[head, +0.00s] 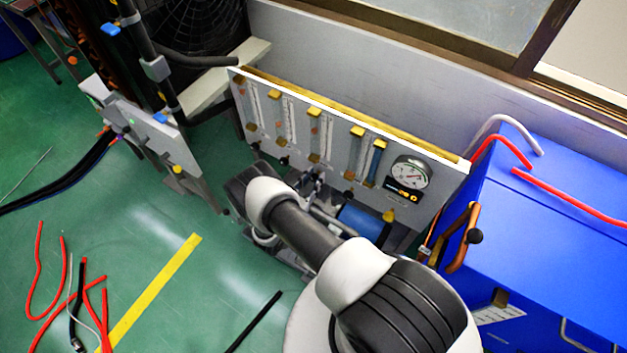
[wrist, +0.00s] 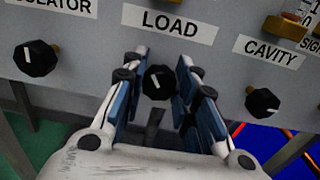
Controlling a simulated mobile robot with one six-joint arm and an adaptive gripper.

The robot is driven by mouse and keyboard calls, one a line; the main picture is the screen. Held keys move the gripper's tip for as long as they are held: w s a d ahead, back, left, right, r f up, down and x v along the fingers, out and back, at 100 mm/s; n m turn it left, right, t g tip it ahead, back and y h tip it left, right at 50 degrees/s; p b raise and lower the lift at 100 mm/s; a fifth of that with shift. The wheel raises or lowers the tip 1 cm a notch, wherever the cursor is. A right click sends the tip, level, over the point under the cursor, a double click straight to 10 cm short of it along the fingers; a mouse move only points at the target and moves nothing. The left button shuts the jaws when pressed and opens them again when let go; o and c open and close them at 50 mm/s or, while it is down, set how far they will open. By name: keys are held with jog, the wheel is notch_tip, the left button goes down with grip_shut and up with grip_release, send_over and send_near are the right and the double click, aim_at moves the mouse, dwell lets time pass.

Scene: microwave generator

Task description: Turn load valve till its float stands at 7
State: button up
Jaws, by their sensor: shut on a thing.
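The load valve (wrist: 158,82) is a black knob with a white pointer mark, under the LOAD label (wrist: 170,24) in the wrist view. The mark points up and slightly left. My gripper (wrist: 160,74) is shut on this knob, with one blue-padded finger on each side. In the head view my gripper (head: 316,186) is at the lower edge of the flowmeter panel (head: 437,190), partly hidden by my arm. Several upright flowmeter tubes stand on the panel. The load float's height against its scale is too small to read.
The circulator knob (wrist: 36,58) is left of the load valve and the cavity knob (wrist: 262,102) is right. A round gauge (head: 411,173) is at the panel's right. A blue cabinet (head: 560,250) stands further right. Red hoses (head: 104,300) lie on the green floor.

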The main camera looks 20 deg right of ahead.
jog(key=o, duration=1.1)
jog(key=v, duration=1.2)
